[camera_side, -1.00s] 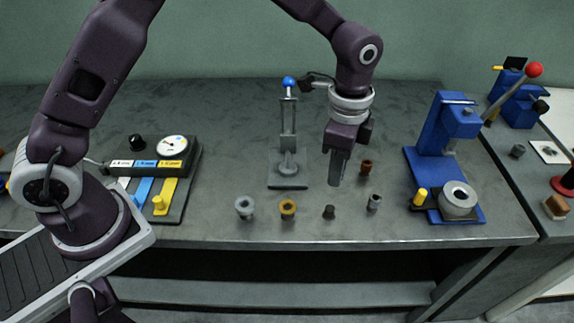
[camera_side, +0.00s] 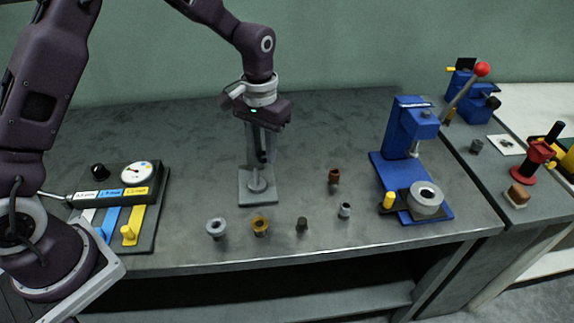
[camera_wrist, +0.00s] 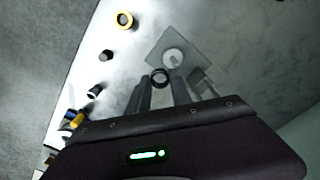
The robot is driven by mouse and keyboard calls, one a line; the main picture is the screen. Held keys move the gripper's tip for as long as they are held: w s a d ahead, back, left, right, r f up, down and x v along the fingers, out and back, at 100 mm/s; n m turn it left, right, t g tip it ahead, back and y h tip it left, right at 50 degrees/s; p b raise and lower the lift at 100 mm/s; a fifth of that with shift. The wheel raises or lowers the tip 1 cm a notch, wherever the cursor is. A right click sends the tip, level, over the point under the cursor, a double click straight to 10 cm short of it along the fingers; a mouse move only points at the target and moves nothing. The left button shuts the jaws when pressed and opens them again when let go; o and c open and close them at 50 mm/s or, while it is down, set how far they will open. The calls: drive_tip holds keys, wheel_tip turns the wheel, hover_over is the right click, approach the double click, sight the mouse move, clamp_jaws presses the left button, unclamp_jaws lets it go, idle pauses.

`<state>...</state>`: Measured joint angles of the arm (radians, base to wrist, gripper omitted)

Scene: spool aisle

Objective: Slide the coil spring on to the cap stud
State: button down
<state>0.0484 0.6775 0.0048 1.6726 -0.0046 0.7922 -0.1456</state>
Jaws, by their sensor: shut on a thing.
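My gripper (camera_side: 263,155) points down in front of the grey stand's column in the side view. In the wrist view its fingers (camera_wrist: 160,80) are shut on a small dark ring-shaped piece seen end-on, which looks like the coil spring (camera_wrist: 160,75). In the side view the fingers hide it. The stand's base plate (camera_side: 245,196) carries a round grey boss with a short upright post, which looks like the cap stud (camera_side: 257,183); it also shows in the wrist view (camera_wrist: 173,57). The spring appears above and apart from it, though the exact gap is unclear.
Along the table front stand a grey collar (camera_side: 216,229), a yellow collar (camera_side: 260,226), a dark cylinder (camera_side: 302,225) and a silver one (camera_side: 345,211). A copper piece (camera_side: 334,178) is behind. A blue press (camera_side: 405,150) stands right, a gauge box (camera_side: 130,185) left.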

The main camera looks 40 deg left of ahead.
sight(257, 183)
drive_tip(key=a+n, duration=0.3)
drive_tip(key=shift+a+n, duration=0.1)
drive_tip(key=shift+n, duration=0.2)
drive_tip(key=shift+f, duration=0.2)
drive_tip(key=shift+f, duration=4.4)
drive_tip(key=c, duration=1.1)
unclamp_jaws()
